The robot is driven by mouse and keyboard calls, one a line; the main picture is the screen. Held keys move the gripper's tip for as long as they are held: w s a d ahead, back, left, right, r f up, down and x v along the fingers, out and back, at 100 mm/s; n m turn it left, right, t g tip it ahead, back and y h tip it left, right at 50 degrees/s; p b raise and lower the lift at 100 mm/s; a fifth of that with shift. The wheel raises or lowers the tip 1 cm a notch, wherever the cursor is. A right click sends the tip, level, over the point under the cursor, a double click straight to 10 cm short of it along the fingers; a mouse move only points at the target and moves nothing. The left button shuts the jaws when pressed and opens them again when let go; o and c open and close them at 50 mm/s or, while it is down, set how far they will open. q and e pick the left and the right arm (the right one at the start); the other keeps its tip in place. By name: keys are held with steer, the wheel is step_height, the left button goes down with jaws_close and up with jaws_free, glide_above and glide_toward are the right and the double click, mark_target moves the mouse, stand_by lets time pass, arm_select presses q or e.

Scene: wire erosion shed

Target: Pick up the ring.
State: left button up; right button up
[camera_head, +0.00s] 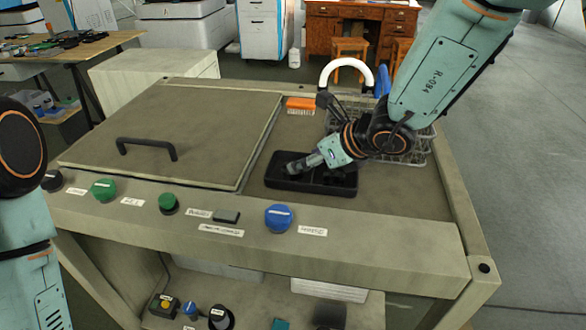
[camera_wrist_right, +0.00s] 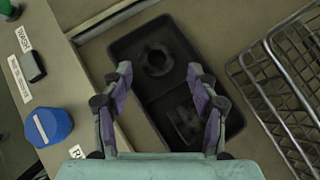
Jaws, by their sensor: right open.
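The ring (camera_wrist_right: 147,62), dark and round with a hole in its middle, lies flat in the far compartment of a black tray (camera_wrist_right: 124,43) in the right wrist view. The tray also shows in the head view (camera_head: 280,186), on the bench top; there the ring cannot be made out behind my gripper. My right gripper (camera_wrist_right: 160,78) is open and empty, its two fingers apart above the tray and pointing toward the ring. In the head view my right gripper (camera_head: 299,165) hangs over the tray's left part. My left arm shows at the left edge, but its gripper is out of view.
A dark blocky part (camera_wrist_right: 185,122) lies in the tray's other compartment. A wire basket (camera_wrist_right: 285,85) stands right of the tray. An orange brush (camera_head: 300,104) lies behind. A lid with a black handle (camera_head: 146,147) is at left. Knobs, including a blue one (camera_head: 278,218), line the front.

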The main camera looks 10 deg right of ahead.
mark_target(286, 173)
steer(key=x, duration=0.4)
steer(key=shift+s+a, duration=0.25)
steer(key=shift+s, duration=0.05)
steer(key=shift+w+f, duration=0.4)
steer(key=shift+a, duration=0.1)
steer(key=shift+c, duration=0.4)
steer(key=shift+c, duration=0.8)
steer(key=c, duration=0.9)
